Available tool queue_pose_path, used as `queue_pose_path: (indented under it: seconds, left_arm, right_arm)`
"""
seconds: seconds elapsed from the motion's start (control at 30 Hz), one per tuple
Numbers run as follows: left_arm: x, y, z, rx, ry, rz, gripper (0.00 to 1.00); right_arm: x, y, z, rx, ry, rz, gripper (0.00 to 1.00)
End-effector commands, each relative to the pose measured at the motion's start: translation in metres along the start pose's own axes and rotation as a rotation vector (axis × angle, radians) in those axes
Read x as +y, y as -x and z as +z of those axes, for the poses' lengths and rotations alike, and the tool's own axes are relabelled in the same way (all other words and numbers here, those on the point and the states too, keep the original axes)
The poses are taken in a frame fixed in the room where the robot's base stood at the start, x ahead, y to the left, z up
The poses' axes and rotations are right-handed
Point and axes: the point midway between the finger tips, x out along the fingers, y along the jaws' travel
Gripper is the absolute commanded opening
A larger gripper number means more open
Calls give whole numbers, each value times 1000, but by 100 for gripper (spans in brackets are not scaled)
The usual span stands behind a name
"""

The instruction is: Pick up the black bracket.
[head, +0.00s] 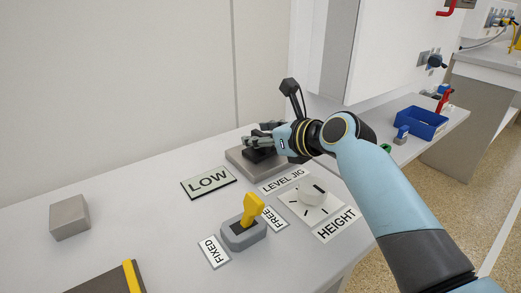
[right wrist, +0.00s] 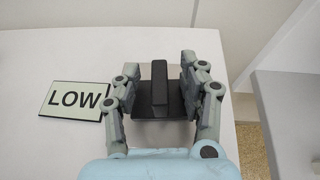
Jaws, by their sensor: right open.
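The black bracket (right wrist: 160,92) has a flat base and an upright rib, and it shows between the fingers in the right wrist view. In the head view the bracket (head: 257,155) is a dark shape on the grey block of the level jig (head: 245,168), partly hidden by my gripper. My right gripper (head: 258,138) is open at the bracket. In the right wrist view its fingers (right wrist: 157,68) stand on either side of the rib, with a gap visible on both sides. My left gripper is not in view.
A LOW sign (head: 208,182) lies left of the jig. A dial (head: 312,194) and a yellow lever switch (head: 246,222) are in front. A grey block (head: 69,217) sits at the left. A white cabinet (head: 375,50) rises behind my right arm. The table between block and sign is clear.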

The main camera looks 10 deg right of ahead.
Motion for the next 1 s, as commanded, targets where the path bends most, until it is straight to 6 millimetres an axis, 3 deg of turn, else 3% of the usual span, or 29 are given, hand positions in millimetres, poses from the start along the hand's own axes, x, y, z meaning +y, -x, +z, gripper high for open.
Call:
queue_pose_path:
  seconds: [0.17,0.47,1.0]
  left_arm:
    - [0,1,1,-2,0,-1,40]
    - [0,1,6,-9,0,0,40]
    - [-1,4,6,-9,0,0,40]
  right_arm:
    - [0,0,1,-1,0,0,40]
    - [0,1,1,-1,0,0,0]
    - [0,3,8,-3,1,0,0]
